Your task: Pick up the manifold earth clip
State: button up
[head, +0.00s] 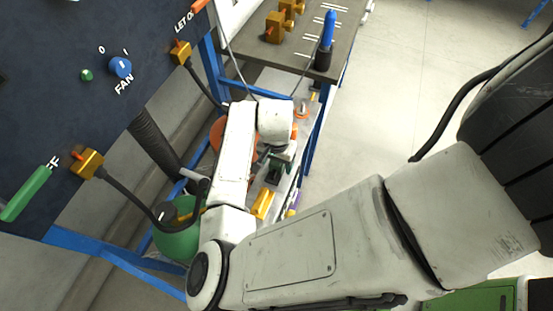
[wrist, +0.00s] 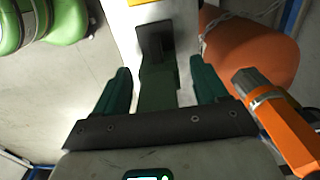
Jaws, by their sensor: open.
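My gripper (wrist: 159,72) is open in the wrist view, with a dark green finger on each side. A dark, green-sided piece (wrist: 156,42), which may be the manifold earth clip, lies between the fingers against a pale plate (wrist: 127,20). I cannot tell whether either finger touches it. In the head view my gripper (head: 276,165) is small and partly hidden by my arm, reaching down to the lower shelf of a blue-framed bench. The clip cannot be made out clearly there.
An orange rounded body (wrist: 250,50) and an orange handle with a grey collar (wrist: 282,125) stand close right of my gripper. A green container (wrist: 65,20) is at upper left. The head view shows a dark switch panel (head: 110,30) with cables. Floor is clear at right.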

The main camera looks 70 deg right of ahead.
jog(key=shift+c, duration=0.3)
jog(key=c, duration=1)
